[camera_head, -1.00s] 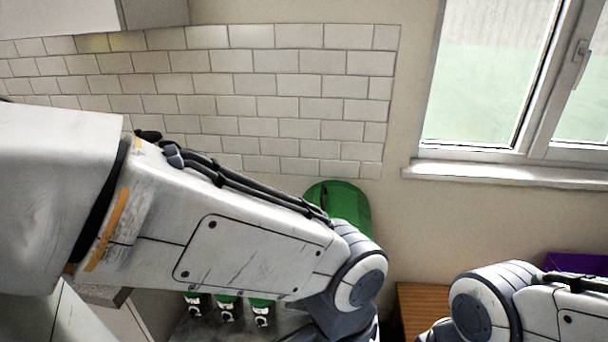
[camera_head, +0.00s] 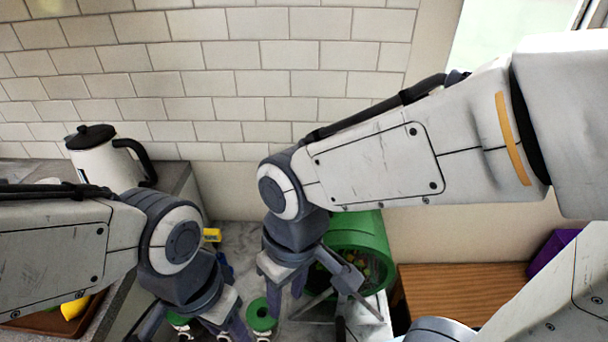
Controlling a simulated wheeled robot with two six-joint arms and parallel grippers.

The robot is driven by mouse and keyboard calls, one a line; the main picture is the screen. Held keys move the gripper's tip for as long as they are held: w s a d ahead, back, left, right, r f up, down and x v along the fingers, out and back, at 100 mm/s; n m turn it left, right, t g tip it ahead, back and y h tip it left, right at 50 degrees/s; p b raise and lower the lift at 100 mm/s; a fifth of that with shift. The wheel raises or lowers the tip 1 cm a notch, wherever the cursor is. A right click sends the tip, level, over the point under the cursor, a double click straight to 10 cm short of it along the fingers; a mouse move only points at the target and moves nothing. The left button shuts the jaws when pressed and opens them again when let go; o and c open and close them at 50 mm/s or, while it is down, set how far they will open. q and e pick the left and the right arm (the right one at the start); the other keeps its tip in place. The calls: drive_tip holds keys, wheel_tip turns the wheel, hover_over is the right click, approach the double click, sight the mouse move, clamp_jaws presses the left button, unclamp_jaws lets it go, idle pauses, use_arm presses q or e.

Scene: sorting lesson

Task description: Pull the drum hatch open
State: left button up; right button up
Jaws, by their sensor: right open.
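The green drum (camera_head: 368,228) lies in the middle of the head view, its round open-looking front partly showing small coloured pieces inside. My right gripper (camera_head: 312,300) is open in front of the drum and covers part of its mouth. I cannot make out the hatch clearly or tell whether the gripper touches it. My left gripper (camera_head: 195,328) hangs at the bottom edge, left of the drum. Its fingertips are cut off, so its jaw state is unclear.
A white kettle (camera_head: 97,160) stands on the left counter. A wooden surface (camera_head: 465,285) and a purple bin (camera_head: 552,250) are at right.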

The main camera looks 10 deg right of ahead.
drive_tip(key=w+d+r+m+p, duration=0.25)
drive_tip(key=w+r, duration=0.25)
drive_tip(key=w, duration=0.5)
drive_tip(key=w+d+m+y+p, duration=0.1)
drive_tip(key=w+d+m+p, duration=0.55)
drive_tip(key=w+d, duration=0.95)
drive_tip(key=shift+t, duration=0.3)
drive_tip(key=f, duration=0.3)
drive_tip(key=a+f+p, duration=0.1)
drive_tip(key=f, duration=0.2)
drive_tip(key=a+f, duration=0.1)
drive_tip(key=f, duration=0.2)
drive_tip(key=shift+w+a+p, duration=0.25)
drive_tip(key=shift+w+p, duration=0.1)
drive_tip(key=shift+p, duration=0.05)
clamp_jaws()
